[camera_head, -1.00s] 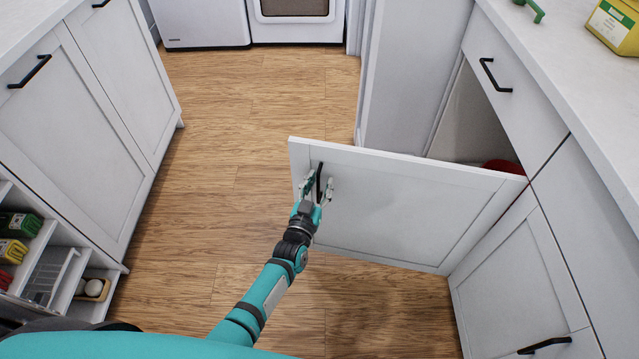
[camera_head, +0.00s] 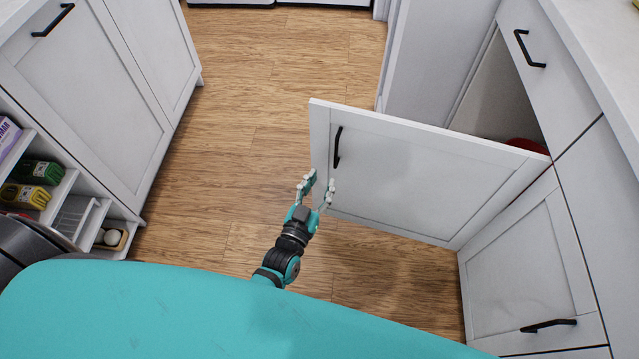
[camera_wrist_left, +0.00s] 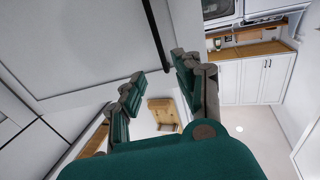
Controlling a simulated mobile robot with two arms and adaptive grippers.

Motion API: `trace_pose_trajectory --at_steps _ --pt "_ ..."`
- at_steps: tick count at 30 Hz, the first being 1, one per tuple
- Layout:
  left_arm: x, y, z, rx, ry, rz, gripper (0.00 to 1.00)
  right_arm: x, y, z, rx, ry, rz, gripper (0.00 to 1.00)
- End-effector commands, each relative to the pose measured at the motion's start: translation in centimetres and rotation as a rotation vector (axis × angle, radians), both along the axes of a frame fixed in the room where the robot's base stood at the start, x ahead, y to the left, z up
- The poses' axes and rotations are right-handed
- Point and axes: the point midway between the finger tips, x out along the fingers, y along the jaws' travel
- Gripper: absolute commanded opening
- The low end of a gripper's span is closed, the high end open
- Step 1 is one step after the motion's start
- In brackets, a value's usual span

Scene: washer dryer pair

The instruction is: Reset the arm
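My left gripper (camera_head: 318,187) is open and empty in the head view. It stands a little below and in front of the black handle (camera_head: 338,147) of an open white cabinet door (camera_head: 410,185). The fingers are apart from the handle. In the left wrist view the two green fingers (camera_wrist_left: 158,88) are spread with nothing between them, and the door (camera_wrist_left: 80,45) and the dark handle bar (camera_wrist_left: 155,30) are close by. My right gripper does not show.
Wooden floor (camera_head: 235,150) is clear left of the door. A left cabinet (camera_head: 90,90) has open shelves with bottles and boxes (camera_head: 38,172). The right cabinet and counter (camera_head: 600,50) stand beside the door. A red item (camera_head: 527,146) shows inside the open cabinet.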

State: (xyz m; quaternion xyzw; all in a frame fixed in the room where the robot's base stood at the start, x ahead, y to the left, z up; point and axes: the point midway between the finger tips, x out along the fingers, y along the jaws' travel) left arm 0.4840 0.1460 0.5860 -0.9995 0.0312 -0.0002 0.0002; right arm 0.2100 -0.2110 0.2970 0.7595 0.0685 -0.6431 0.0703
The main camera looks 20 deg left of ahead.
Motion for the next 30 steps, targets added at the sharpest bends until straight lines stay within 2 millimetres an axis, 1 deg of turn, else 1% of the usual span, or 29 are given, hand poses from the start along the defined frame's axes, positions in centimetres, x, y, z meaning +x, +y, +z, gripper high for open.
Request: trace_pose_trajectory --at_steps 16,17,19,20,23,24,26,27,29,30 --pt "-0.2 0.0 0.0 0.001 0.001 -0.001 0.33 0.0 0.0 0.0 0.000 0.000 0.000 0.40" --pt "-0.2 0.0 -0.1 0.001 0.005 -0.002 0.33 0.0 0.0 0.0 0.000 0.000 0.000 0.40" --pt "-0.4 -0.1 -1.0 0.004 0.035 -0.010 0.33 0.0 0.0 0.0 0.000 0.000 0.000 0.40" --pt "-0.6 -0.1 -1.7 0.008 0.059 -0.017 0.33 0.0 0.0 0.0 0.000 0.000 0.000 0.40" --pt "-2.1 -0.3 -5.9 0.026 0.208 -0.056 0.33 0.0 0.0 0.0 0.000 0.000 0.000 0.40" --pt "-3.1 -0.4 -8.2 0.033 0.292 -0.074 0.33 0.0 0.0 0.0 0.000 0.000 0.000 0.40" --pt "-5.3 -0.2 -12.1 0.050 0.438 -0.101 0.33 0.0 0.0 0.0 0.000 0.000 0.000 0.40" --pt "-7.0 0.1 -14.6 0.063 0.538 -0.115 0.33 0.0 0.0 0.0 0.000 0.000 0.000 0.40" --pt "-9.7 0.6 -17.9 0.082 0.680 -0.129 0.33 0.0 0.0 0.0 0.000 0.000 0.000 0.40" --pt "-11.5 1.0 -19.7 0.092 0.768 -0.134 0.33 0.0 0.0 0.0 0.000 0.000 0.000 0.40"
